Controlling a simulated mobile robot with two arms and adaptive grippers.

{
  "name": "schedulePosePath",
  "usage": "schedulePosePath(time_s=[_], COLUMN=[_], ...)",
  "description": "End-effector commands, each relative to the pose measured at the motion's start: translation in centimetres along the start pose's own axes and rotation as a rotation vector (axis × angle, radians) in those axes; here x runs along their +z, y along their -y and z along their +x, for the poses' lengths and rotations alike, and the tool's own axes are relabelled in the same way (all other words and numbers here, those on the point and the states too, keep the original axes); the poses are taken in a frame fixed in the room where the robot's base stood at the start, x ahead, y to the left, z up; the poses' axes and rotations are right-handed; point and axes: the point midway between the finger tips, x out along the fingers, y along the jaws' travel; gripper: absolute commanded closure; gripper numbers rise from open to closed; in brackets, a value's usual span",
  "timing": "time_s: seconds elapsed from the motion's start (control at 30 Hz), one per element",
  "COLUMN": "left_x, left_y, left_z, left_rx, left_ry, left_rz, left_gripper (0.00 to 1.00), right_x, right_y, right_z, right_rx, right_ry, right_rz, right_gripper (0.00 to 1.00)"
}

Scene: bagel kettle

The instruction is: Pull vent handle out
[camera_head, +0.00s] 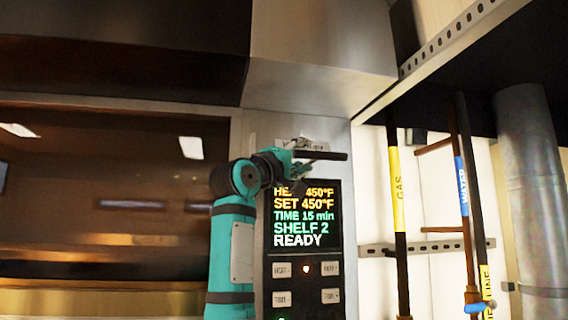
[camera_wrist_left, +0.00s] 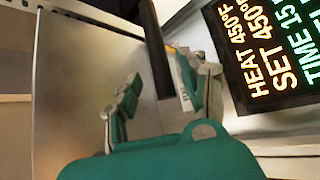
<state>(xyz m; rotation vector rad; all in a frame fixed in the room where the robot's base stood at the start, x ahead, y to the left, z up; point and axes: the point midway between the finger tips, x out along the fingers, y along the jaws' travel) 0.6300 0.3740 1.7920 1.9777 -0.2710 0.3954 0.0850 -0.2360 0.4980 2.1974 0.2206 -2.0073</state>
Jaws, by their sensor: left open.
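The vent handle (camera_head: 330,156) is a dark horizontal bar on the steel panel above the oven's display. In the left wrist view the handle (camera_wrist_left: 154,45) runs down from the top edge, and its lower end shows between the two fingers. My left gripper (camera_head: 301,166) is at the left part of the handle. In the left wrist view the gripper (camera_wrist_left: 160,90) is open, with a finger on either side of the bar. I cannot tell whether either finger touches it. The handle's mount is partly hidden by the gripper in the head view.
The oven display (camera_head: 306,220) is just below the gripper, with buttons (camera_head: 282,270) under it. The oven's glass door (camera_head: 110,200) fills the left. Gas (camera_head: 397,185) and water (camera_head: 461,185) pipes stand at the right, with a thick grey duct (camera_head: 530,180) beyond.

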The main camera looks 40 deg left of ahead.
Motion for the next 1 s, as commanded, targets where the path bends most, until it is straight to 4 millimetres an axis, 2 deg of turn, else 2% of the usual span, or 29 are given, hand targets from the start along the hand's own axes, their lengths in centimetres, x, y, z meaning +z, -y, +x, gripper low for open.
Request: schedulePosePath(time_s=[0.3,0.5,0.7,1.0], left_x=[0.0,0.0,0.1,0.1], left_y=[0.0,-0.1,-0.1,-0.1], left_z=[-6.0,-9.0,-10.2,-10.2], left_rx=[0.002,0.001,0.000,0.000], left_ry=[-0.002,-0.001,0.000,0.000], left_rz=[0.002,0.001,0.001,0.000], left_gripper=[0.56,0.56,0.56,0.56], right_x=[-0.1,-0.1,-0.1,-0.1], right_y=[0.1,0.1,0.1,0.1], right_z=[0.0,0.0,0.0,0.0], right_rx=[0.000,-0.001,-0.001,-0.001], right_ry=[-0.001,-0.001,-0.001,-0.001], right_rz=[0.001,0.001,0.001,0.001], right_gripper=[1.00,1.00,1.00,1.00])
